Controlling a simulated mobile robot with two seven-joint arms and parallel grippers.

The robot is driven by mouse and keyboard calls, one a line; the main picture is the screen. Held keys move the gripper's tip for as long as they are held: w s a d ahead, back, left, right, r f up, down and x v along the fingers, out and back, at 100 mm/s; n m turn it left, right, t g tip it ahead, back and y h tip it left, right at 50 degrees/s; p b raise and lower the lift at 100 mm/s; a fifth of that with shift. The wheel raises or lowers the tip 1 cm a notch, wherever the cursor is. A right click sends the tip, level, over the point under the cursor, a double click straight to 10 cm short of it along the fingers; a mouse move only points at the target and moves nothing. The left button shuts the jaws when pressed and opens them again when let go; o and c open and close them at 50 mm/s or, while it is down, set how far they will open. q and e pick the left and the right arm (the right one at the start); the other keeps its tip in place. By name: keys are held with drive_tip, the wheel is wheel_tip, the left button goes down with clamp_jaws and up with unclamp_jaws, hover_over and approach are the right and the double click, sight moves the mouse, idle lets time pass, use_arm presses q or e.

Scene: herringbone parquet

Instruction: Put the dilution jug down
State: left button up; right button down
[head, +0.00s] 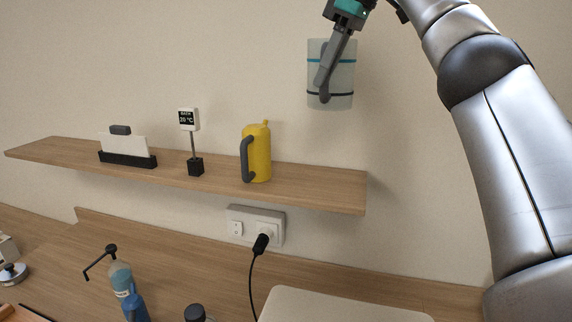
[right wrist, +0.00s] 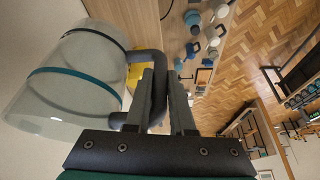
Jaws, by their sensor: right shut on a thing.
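The dilution jug (head: 344,80) is a pale translucent jug with a teal band near its top and a dark band near its base. It hangs roughly upright in the air, above and beyond the right end of the wall shelf (head: 320,192). My right gripper (head: 327,72) is shut on the jug's grey handle. In the right wrist view the jug (right wrist: 75,85) lies to the left of the gripper (right wrist: 163,85), and its handle runs in to the fingers. My left gripper is not in view.
On the shelf stand a yellow jug (head: 262,155), a small temperature display (head: 189,119) and a black card holder (head: 127,159). The shelf's right end is bare. Below are a socket (head: 240,228) with a plugged cable and a blue bottle (head: 128,292) on the counter.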

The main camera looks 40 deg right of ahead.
wheel_tip(320, 180, down, 20)
drive_tip(key=shift+d+r, duration=0.15)
idle(0.7)
drive_tip(key=c, duration=0.8)
unclamp_jaws()
drive_tip(key=shift+o, duration=0.2)
drive_tip(key=v, duration=1.2)
